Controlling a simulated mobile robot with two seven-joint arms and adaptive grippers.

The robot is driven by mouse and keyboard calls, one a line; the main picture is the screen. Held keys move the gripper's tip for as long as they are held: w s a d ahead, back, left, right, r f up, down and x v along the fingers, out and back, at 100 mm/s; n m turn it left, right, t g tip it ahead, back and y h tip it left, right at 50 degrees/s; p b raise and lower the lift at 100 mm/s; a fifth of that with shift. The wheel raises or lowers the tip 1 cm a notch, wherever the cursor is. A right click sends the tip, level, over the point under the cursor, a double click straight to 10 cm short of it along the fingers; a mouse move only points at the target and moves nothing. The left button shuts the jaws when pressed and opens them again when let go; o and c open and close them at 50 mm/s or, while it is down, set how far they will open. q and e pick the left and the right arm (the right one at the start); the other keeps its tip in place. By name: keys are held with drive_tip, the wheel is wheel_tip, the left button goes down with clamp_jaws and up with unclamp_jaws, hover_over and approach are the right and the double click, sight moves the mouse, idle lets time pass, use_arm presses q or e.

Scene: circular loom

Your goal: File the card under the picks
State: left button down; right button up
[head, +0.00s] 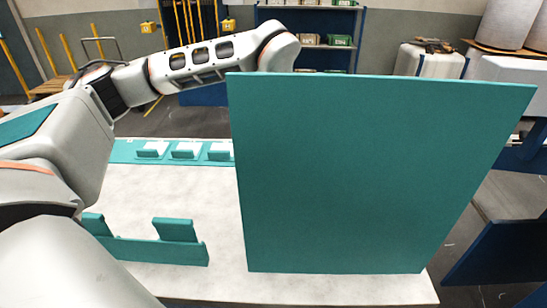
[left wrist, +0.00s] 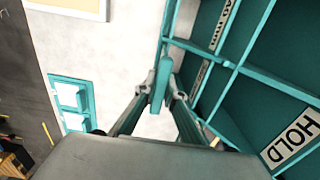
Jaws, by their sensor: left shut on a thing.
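My left gripper (left wrist: 163,88) is shut on a thin teal piece (left wrist: 159,84), seen nearly edge-on, which looks like the card; its face and any print on it cannot be read. A teal rack of compartments (left wrist: 236,66) stands just right of the gripper in the left wrist view, with white labels, one reading HOLD (left wrist: 292,137). In the head view a large teal panel (head: 365,175), apparently the rack's back, hides my left gripper and the compartments. My right gripper is in neither view. No picks can be made out.
A teal strip with several white-topped holders (head: 185,151) lies at the table's far left; it also shows in the left wrist view (left wrist: 72,98). A low teal stand (head: 150,248) is at the front left. The pale tabletop (head: 190,205) between them is clear.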

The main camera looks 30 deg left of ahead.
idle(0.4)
use_arm(q)
drive_tip(key=shift+f+b, duration=0.95)
drive_tip(key=shift+f, duration=1.3)
drive_tip(key=c, duration=2)
unclamp_jaws()
drive_tip(key=shift+c, duration=0.2)
drive_tip(key=shift+r, duration=0.1)
wheel_tip(320, 180, up, 12)
drive_tip(key=shift+f, duration=0.1)
